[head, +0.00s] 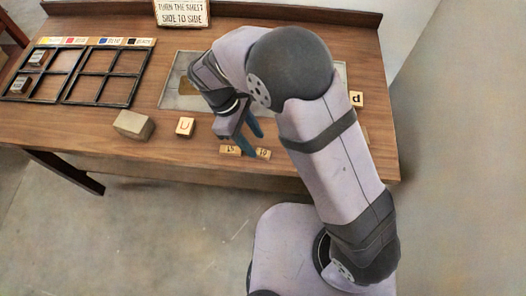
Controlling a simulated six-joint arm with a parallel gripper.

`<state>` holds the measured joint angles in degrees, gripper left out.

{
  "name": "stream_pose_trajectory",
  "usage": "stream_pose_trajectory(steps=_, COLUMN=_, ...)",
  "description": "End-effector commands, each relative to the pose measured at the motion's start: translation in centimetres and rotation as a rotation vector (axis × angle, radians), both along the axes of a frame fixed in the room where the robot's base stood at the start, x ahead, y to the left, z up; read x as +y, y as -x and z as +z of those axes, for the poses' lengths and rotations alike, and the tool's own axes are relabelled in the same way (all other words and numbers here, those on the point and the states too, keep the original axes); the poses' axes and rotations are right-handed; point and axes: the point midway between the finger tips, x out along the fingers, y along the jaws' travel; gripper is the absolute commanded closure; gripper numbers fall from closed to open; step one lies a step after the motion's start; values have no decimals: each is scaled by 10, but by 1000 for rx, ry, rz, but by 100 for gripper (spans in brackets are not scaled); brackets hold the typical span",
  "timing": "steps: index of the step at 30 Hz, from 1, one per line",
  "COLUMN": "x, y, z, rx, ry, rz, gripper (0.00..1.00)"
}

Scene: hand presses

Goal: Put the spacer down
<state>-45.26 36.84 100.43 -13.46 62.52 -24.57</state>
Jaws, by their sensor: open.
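My gripper (255,144) is open, with its blue fingers pointing down near the front edge of the table. Two small wooden pieces with dark marks, a left one (230,150) and a right one (264,154), lie on the table close by the fingertips. I cannot tell whether the fingers touch either piece. Nothing is clearly seen held between the fingers. I cannot tell for sure which piece is the spacer.
A plain block (133,125) and a letter block (185,126) lie to the left. Another letter block (356,99) is right of my arm. A partly hidden pale plate (178,100) lies behind my gripper. Dark divided trays (62,101) stand at left, a sign (181,13) at the back.

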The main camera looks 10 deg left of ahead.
Motion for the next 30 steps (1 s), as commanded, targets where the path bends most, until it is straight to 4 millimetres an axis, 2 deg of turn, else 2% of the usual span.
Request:
stream_pose_trajectory(steps=5, x=-4, y=0, z=-5, rx=2, ry=4, rz=0, gripper=59)
stream_pose_trajectory(steps=16, x=-21, y=3, z=-43, rx=2, ry=4, rz=1, gripper=59)
stream_pose_trajectory(steps=25, x=-22, y=3, z=-48, rx=0, ry=1, rz=1, gripper=59)
stream_pose_trajectory(steps=26, x=-22, y=3, z=-48, rx=0, ry=1, rz=1, gripper=61)
stream_pose_trajectory(steps=30, x=-22, y=3, z=-48, rx=0, ry=1, rz=1, gripper=94)
